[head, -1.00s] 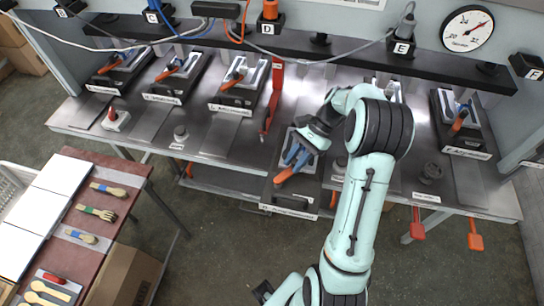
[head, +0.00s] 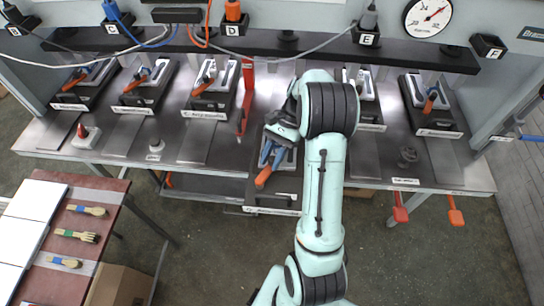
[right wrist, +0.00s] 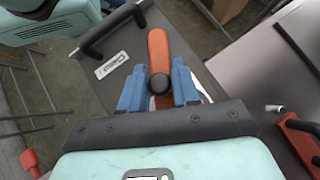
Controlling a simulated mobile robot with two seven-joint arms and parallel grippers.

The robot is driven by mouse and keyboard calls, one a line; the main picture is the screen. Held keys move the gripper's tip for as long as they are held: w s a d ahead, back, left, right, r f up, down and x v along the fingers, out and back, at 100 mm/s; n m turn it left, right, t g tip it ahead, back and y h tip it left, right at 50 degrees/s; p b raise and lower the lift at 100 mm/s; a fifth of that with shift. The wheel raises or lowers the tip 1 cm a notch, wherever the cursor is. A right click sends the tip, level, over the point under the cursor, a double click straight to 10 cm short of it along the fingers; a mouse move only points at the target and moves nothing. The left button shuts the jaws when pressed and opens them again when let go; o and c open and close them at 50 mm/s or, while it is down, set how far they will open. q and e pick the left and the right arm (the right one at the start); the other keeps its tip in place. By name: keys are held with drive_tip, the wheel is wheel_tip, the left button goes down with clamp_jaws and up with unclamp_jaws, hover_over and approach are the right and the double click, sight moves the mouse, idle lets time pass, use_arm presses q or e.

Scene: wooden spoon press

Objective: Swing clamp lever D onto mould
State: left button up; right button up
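Clamp lever D, with an orange handle (head: 263,177), is on a dark press base (head: 254,190) at the front edge of the bench. The mould on this base is mostly hidden by my gripper and arm. My left gripper is not in view.
Similar presses with orange levers stand along the bench, such as the one at centre left (head: 210,100). A red lever (head: 246,100) stands left of my right arm. A table with brushes (head: 85,210) is at lower left.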

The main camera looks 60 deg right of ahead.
drive_tip(key=shift+o, duration=1)
drive_tip(key=shift+a, duration=0.1)
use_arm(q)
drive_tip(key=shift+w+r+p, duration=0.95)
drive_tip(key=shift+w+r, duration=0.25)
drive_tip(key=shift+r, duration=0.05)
use_arm(e)
drive_tip(key=v, duration=1.3)
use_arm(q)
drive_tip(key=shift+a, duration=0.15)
